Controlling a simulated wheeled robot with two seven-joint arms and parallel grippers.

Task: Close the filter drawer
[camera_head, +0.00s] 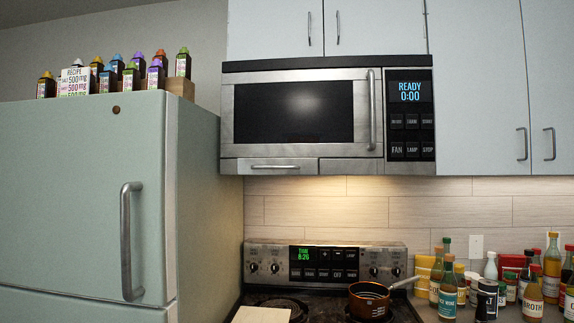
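A steel microwave (300,77) hangs under the upper cabinets, above the stove. Along its lower edge is a low drawer front with a horizontal bar handle, which looks like the filter drawer (235,166); its handle (275,167) is unobstructed. A plain steel panel (350,166) sits to the right of it. The drawer front looks slightly forward of that panel, but from this angle I cannot tell how far out it is. Neither of my grippers is in view.
A pale green fridge (70,200) with a vertical handle (131,242) stands close at the left, several bottles on top. Below is the coil stove (325,265) with a copper pan (369,300). Several bottles crowd the right counter. Space before the microwave is clear.

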